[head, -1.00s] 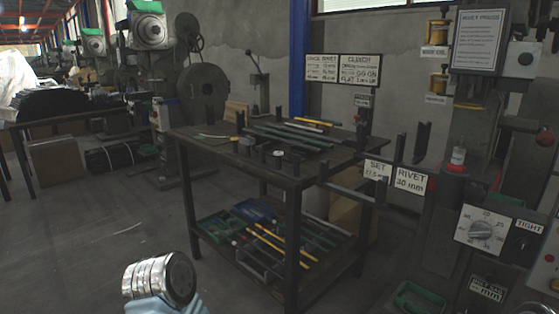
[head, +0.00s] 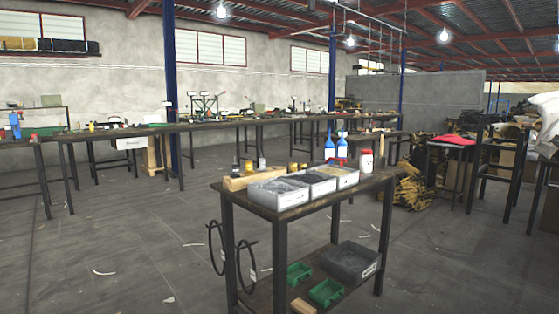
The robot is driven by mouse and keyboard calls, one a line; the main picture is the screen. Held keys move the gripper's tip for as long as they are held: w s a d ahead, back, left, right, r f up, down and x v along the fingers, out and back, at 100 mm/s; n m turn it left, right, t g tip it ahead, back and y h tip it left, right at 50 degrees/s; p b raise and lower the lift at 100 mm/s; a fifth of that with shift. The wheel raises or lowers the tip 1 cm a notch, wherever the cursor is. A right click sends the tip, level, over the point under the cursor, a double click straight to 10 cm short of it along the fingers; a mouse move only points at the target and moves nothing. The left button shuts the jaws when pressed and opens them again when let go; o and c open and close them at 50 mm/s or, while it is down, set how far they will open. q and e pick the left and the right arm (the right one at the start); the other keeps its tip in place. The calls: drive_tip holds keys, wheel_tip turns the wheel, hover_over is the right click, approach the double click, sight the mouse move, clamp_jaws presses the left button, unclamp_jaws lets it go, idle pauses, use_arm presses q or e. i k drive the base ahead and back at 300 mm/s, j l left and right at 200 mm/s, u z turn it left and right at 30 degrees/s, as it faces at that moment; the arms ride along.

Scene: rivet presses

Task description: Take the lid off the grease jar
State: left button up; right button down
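A small white jar with a red top (head: 367,161) stands upright at the back right of the near workbench (head: 300,215). It may be the grease jar, but its label is too small to read. Its red top appears to be on. Neither of my grippers is in view.
Grey bins (head: 278,193) of small parts fill the bench's left and middle. Two blue bottles (head: 342,145) stand behind them. Green trays (head: 326,292) and a dark bin (head: 350,262) sit on the lower shelf. Black hoops (head: 246,265) hang at the left end. Open floor (head: 130,240) lies left.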

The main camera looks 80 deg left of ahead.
sight(366, 161)
drive_tip(key=i+u, duration=0.1)
drive_tip(key=u, duration=2.85)
drive_tip(key=i+l+u, duration=0.1)
drive_tip(key=l+u, duration=0.25)
drive_tip(key=i+l+u, duration=0.1)
drive_tip(key=l+u, duration=0.6)
drive_tip(key=l, duration=0.2)
